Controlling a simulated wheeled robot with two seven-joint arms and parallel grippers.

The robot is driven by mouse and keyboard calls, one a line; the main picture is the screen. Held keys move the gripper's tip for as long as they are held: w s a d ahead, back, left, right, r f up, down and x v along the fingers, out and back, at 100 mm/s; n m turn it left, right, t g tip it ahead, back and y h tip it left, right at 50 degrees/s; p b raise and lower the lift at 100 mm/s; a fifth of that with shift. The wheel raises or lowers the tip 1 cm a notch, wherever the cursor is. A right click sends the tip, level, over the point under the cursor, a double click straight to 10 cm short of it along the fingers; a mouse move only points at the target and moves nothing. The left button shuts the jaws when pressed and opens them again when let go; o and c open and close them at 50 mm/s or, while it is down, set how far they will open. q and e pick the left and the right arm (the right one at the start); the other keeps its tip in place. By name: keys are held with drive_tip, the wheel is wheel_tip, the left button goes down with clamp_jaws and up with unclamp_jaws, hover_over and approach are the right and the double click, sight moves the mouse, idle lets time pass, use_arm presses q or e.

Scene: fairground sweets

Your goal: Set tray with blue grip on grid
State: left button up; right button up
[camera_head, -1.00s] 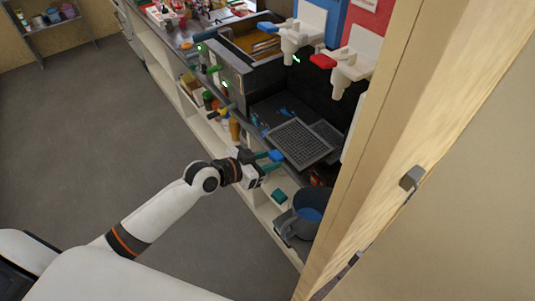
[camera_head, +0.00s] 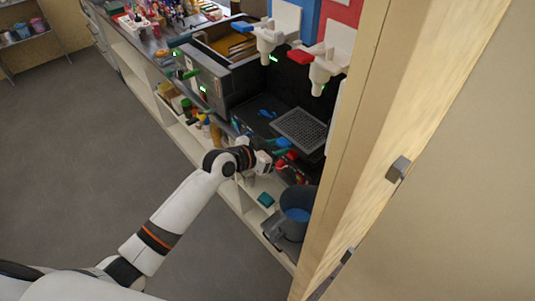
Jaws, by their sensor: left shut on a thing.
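The mesh tray (camera_head: 301,130) is in the upper right middle of the head view, over the dark bay of the counter. Its blue grip (camera_head: 282,142) points toward the front left. My left gripper (camera_head: 275,154) is shut on the blue grip, with its arm reaching in from the lower left. The tray looks nearly level. The grid is not separately visible; the tray appears to cover it. I cannot tell whether the tray touches it or hovers. My right gripper is not in view.
A grey box fryer (camera_head: 215,82) stands left of the bay. White dispensers with a blue lever (camera_head: 250,25) and a red lever (camera_head: 302,57) hang above. A grey bucket (camera_head: 297,203) sits below the tray. A wooden panel (camera_head: 375,130) closes the right side.

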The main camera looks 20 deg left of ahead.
use_arm(q)
drive_tip(key=shift+w+d+f+b, duration=0.4)
drive_tip(key=shift+w+f+b, duration=0.15)
drive_tip(key=shift+f+b, duration=0.1)
drive_tip(key=shift+w+d+f+b, duration=0.35)
drive_tip(key=shift+w+f+b, duration=0.15)
drive_tip(key=shift+w+b, duration=0.1)
drive_tip(key=shift+w+d+f+b, duration=0.35)
drive_tip(key=shift+w+f+b, duration=0.1)
drive_tip(key=shift+b, duration=0.15)
drive_tip(key=shift+f, duration=0.15)
drive_tip(key=o, duration=1.2)
drive_tip(key=shift+s, duration=0.1)
drive_tip(key=shift+c, duration=0.2)
drive_tip(key=shift+a, duration=0.1)
